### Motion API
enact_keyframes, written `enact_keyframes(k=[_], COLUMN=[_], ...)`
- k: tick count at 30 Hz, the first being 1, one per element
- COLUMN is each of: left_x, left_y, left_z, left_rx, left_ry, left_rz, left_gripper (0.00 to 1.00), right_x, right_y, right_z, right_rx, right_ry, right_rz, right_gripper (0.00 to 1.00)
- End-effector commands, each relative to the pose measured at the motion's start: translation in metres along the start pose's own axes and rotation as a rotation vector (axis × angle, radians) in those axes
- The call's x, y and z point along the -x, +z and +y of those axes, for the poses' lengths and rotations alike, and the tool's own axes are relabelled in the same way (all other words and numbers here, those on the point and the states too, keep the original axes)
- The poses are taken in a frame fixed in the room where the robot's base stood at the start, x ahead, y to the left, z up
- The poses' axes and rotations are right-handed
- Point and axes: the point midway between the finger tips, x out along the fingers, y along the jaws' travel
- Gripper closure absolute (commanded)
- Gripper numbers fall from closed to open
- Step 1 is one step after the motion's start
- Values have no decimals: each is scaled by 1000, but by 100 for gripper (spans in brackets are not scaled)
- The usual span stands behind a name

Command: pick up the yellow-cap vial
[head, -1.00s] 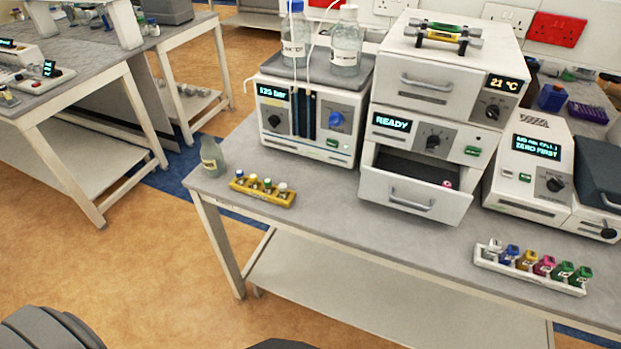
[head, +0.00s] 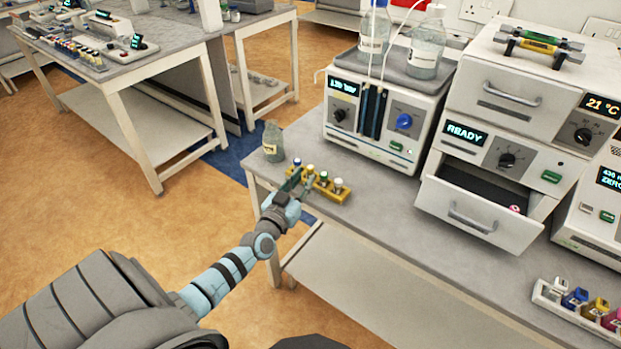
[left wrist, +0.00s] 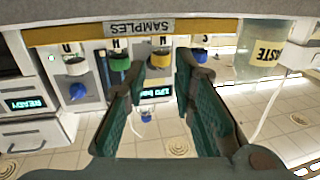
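The yellow-cap vial (head: 309,170) stands in the yellow sample rack (head: 340,196) near the bench's front left corner. In the left wrist view the yellow-cap vial (left wrist: 160,58) appears between my fingertips, with the rack's SAMPLES label (left wrist: 139,28) above it. My left gripper (head: 294,185) is in front of the rack. In the left wrist view the left gripper (left wrist: 164,75) is open and empty, its green pads apart. I cannot tell whether a fingertip touches the vial. My right gripper is out of view.
A green-cap vial (left wrist: 118,61) and a blue-cap vial (left wrist: 200,56) flank the yellow one closely; a white-cap vial (head: 338,184) is at the rack's right end. A waste bottle (head: 273,145) stands left. A pump unit (head: 385,120) and open drawer (head: 480,215) are behind and right.

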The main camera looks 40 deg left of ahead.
Motion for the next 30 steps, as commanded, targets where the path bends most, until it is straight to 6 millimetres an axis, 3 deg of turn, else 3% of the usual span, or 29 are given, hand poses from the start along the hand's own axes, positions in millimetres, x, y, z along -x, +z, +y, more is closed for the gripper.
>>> enact_keyframes(k=[11, 17, 21, 30], left_x=[-56, -57, -56, -56], left_y=[3, 0, 0, -1], left_z=[-1, -1, -1, -1], left_rx=[1, 0, 0, 0], left_ry=[0, 1, 1, 1], left_rz=[-1, -2, -3, -3], left_gripper=[76, 78, 98, 98], right_x=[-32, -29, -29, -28], right_y=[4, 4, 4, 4], right_z=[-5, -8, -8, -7], right_rx=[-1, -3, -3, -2], right_ry=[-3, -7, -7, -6], right_rz=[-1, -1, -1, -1], right_gripper=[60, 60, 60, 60])
